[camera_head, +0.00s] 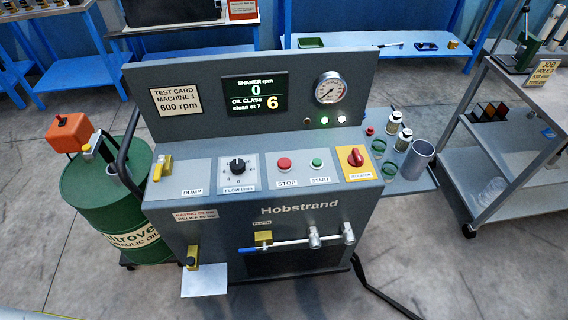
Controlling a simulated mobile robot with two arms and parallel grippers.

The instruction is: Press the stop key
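The stop key is a red round button (284,164) on the sloped grey panel of the Hobstrand machine (220,225), above a label reading STOP. A smaller green START button (317,163) sits to its right. The display (254,95) reads SHAKER rpm 0, OIL CLASS 6, clean at 7. Neither of my grippers shows in the head view. Nothing covers the stop key.
A flow dial (237,167) and yellow dump lever (162,168) lie left of the stop key; a red-and-yellow isolator (355,157) lies right. A green drum (115,205) stands left, a grey trolley (520,130) right. Bottles stand on a side shelf.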

